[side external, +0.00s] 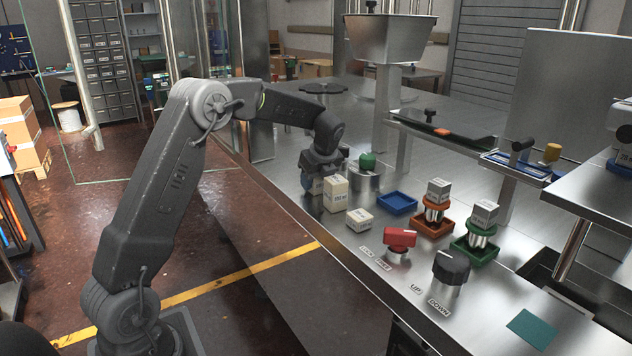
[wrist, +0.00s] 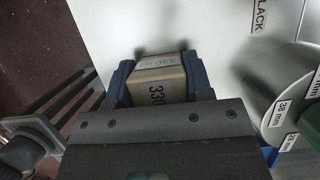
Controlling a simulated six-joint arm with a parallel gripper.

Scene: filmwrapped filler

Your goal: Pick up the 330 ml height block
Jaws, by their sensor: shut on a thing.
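The 330 ml height block (side external: 336,196) is a cream block with dark lettering, near the left edge of the steel bench. In the wrist view the block (wrist: 160,90) shows its "330" label and sits between the two blue jaw pads. My gripper (side external: 322,184) is shut on it, with the arm reaching in from the left; its jaws (wrist: 158,72) also show in the wrist view. I cannot tell whether the block's underside touches the bench.
A shorter cream block (side external: 359,219) stands just in front. A steel cylinder with a green knob (side external: 367,161) is close behind. Blue (side external: 397,203), orange (side external: 433,226) and green (side external: 473,250) trays lie to the right, and red (side external: 399,239) and black (side external: 451,267) knobs stand nearer the front.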

